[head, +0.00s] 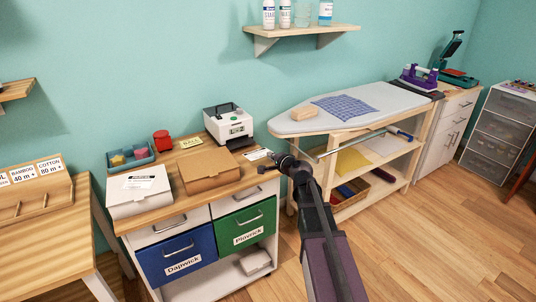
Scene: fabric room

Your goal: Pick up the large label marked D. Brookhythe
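A small white label (257,155) lies on the wooden worktop in front of the white label printer (229,124). Its print is too small to read, so I cannot tell whether it is marked D. Brookhythe. My gripper (273,162) is at the right edge of the worktop, just right of the label. The arm comes up from the bottom of the view. The fingers are small and dark, and I cannot tell whether they are open or touching the label.
A brown box (208,171) and a white box (139,193) stand on the worktop. Below are a blue drawer marked Dapwick (177,259) and a green drawer marked Plovrick (246,226). The ironing board (375,119) is to the right. Open floor lies at lower right.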

